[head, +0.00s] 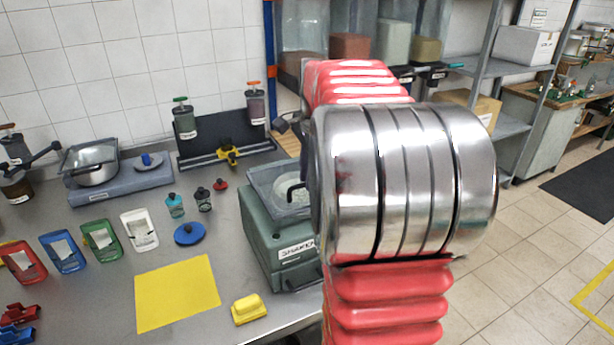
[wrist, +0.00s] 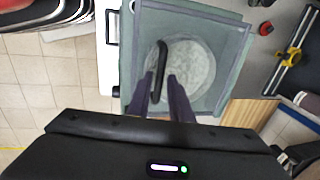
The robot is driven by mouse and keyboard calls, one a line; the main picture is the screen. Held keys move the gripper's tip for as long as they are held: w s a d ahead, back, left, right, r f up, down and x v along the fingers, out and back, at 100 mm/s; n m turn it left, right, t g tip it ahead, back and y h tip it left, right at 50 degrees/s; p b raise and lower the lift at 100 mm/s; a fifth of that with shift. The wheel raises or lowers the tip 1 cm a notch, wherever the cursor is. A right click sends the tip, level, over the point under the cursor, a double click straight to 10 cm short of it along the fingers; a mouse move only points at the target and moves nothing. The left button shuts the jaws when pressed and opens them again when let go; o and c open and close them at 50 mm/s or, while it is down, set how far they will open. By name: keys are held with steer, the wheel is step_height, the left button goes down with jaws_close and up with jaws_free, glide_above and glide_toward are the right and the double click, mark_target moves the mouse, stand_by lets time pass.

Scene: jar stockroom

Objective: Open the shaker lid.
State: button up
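The green-grey shaker (head: 283,262), labelled on its front, stands near the bench's right edge, partly hidden by my arm. Its see-through lid (head: 262,176) lies flat on top and looks closed. The lid (wrist: 205,30) fills the upper middle of the wrist view, with a pale round shape beneath it. The black lid handle (wrist: 162,62) runs between the two dark fingers of my gripper (wrist: 161,80). The fingers are apart, with a gap right of the handle; the left finger looks close to it, and contact is unclear. In the head view my arm hides the gripper.
Left of the shaker are a yellow mat (head: 178,293), a yellow block (head: 249,309) and a blue disc (head: 189,234). Small bottles (head: 175,206) and a black rack with jars (head: 228,142) stand behind.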

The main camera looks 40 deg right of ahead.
jaws_close()
stand_by(0.3)
steer(key=shift+r, duration=0.1)
